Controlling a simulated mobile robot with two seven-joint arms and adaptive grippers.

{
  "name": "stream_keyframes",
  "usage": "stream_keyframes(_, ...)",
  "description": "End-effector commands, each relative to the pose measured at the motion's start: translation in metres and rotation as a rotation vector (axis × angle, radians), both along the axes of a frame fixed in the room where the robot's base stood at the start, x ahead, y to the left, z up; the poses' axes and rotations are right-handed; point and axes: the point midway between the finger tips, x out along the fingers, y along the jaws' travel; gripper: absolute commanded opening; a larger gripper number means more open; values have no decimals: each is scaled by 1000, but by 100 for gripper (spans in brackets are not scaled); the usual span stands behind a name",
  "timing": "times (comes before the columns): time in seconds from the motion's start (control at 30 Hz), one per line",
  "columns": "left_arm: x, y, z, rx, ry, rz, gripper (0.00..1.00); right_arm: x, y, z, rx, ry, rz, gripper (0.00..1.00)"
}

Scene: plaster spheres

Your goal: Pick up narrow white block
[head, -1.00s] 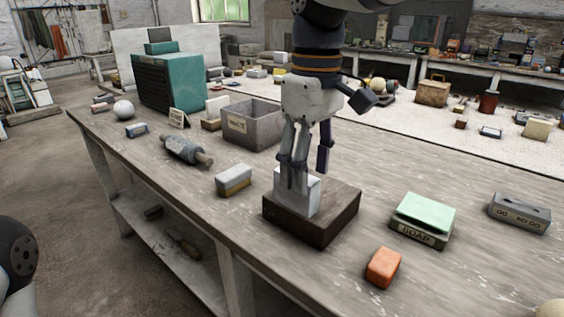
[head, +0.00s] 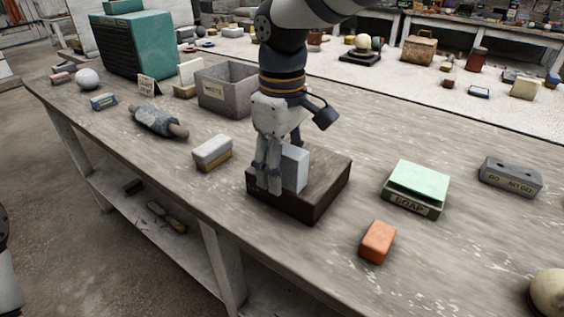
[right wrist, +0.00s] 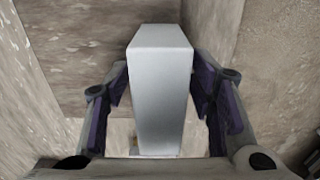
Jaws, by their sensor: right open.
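The narrow white block (head: 295,168) stands upright on a dark brown wooden base (head: 325,187) on the workbench. My right gripper (head: 279,172) points down over the base, with its fingers at the block; they hide part of it in the head view. In the right wrist view the block (right wrist: 160,92) stands between the two purple-padded fingers of the open right gripper (right wrist: 160,84). A pad is close to each side; I cannot tell whether either touches. My left gripper is out of view.
A white-and-tan block (head: 212,153) lies left of the base, with a grey bin (head: 224,92) behind it. An orange block (head: 378,242) and a green-topped soap box (head: 416,187) lie to the right. The bench's front edge (head: 190,205) is near.

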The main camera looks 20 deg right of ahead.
Motion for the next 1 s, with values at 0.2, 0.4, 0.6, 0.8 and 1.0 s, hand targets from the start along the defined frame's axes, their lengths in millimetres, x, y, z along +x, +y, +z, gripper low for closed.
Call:
stream_keyframes(0.2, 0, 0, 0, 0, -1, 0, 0, 0, 0, 1, 0, -1, 0, 30)
stream_keyframes(0.4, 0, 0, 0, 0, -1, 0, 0, 0, 0, 1, 0, -1, 0, 0)
stream_keyframes(0.6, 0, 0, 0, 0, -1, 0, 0, 1, 0, 2, 0, -2, 0, 0)
stream_keyframes(0.8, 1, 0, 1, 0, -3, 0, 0, 2, 0, 15, 0, -7, -2, 0)
stream_keyframes(1.0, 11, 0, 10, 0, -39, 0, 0, -18, 7, 63, 0, -16, 0, 0)
